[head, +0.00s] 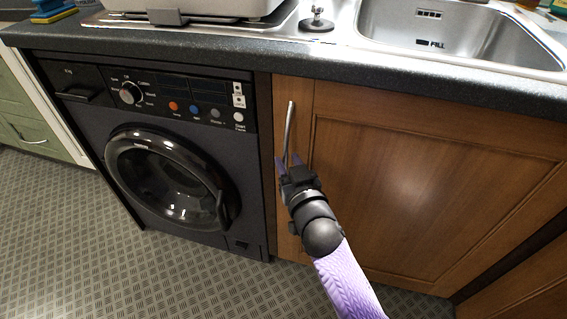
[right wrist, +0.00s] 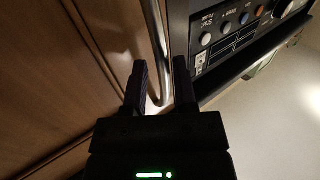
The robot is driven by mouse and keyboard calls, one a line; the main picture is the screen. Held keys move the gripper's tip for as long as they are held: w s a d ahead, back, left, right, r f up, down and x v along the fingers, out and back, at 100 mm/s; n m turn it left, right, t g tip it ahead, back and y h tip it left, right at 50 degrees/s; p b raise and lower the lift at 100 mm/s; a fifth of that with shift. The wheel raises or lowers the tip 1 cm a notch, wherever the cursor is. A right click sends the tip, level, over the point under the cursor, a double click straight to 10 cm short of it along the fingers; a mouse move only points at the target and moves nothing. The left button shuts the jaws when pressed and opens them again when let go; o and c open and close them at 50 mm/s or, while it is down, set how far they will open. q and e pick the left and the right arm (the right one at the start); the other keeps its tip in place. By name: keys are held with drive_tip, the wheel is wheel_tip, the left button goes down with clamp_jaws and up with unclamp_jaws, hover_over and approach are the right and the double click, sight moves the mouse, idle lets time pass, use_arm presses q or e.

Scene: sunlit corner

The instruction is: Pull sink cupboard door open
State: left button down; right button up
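The sink cupboard door (head: 420,190) is a brown wooden panel under the sink, and it stands shut. Its handle (head: 289,128) is a slim upright metal bar near the door's left edge. My right gripper (head: 289,163) is at the lower part of the handle. In the right wrist view the handle (right wrist: 155,40) runs down between the two fingers of the right gripper (right wrist: 161,80), with a small gap on each side. The fingers are open around the bar. The door also shows in the right wrist view (right wrist: 60,70). My left gripper is out of view.
A black washing machine (head: 170,160) stands directly left of the door. A dark worktop (head: 230,50) with a steel sink (head: 450,35) overhangs the door. Another wooden front (head: 530,290) is at the lower right. The patterned floor (head: 60,230) looks clear.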

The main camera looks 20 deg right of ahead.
drive_tip(key=shift+w, duration=0.85)
drive_tip(key=c, duration=0.4)
clamp_jaws()
